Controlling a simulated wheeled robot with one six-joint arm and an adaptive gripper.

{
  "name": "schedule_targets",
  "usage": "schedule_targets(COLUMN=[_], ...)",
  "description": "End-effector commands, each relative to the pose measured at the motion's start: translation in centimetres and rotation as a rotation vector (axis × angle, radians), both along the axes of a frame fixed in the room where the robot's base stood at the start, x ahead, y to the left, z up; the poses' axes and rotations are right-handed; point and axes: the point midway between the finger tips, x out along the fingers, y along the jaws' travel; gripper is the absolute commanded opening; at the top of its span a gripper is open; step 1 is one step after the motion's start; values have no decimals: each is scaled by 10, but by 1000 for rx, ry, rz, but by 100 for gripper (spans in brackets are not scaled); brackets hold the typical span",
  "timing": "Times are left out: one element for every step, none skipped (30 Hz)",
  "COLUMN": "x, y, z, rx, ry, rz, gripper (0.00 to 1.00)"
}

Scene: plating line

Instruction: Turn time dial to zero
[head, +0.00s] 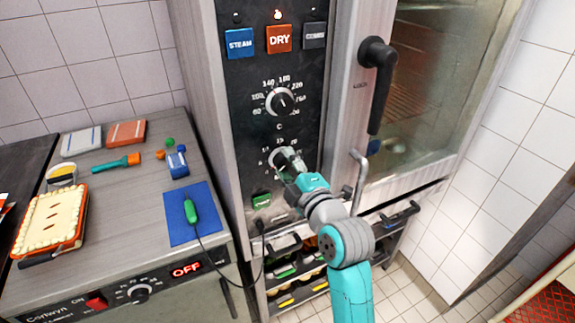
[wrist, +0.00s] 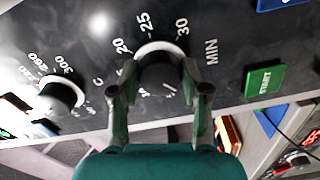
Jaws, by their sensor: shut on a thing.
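The time dial (wrist: 160,66) is a round black knob with a pale rim, marked in minutes, on the dark oven panel. In the head view the time dial (head: 279,158) is the lower of two dials and partly hidden by my gripper. My gripper (head: 290,165) reaches it from the lower right. In the wrist view my gripper (wrist: 160,88) has one finger on each side of the knob, shut on it. The dial's pointer is hidden, so its setting cannot be told.
The temperature dial (head: 281,101) sits above, with STEAM (head: 239,43) and DRY (head: 279,38) buttons higher up. A green START button (wrist: 265,80) is near the time dial. The oven door handle (head: 377,80) juts out to the right. A cluttered counter (head: 110,180) stands at left.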

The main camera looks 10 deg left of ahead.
Motion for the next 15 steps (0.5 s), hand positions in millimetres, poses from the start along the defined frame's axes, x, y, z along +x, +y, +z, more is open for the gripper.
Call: schedule_targets(x=[0, 0, 0, 0, 0, 0, 0, 0, 0, 0, 0, 0, 0, 0, 0], y=[0, 0, 0, 0, 0, 0, 0, 0, 0, 0, 0, 0, 0, 0, 0], z=[0, 0, 0, 0, 0, 0, 0, 0, 0, 0, 0, 0, 0, 0, 0], rx=[-16, -27, -39, -46, -54, -62, -67, -71, -76, -80, -82, -84, -86, -86, -86], ry=[-10, -17, -25, -30, -35, -41, -44, -47, -49, -52, -53, -54, -55, -56, -56], rz=[0, 0, 0, 0, 0, 0, 0, 0, 0, 0, 0, 0, 0, 0, 0], gripper=[11, 11, 11, 11, 11, 11, 11, 11, 11, 11, 11, 11, 11, 11, 11])
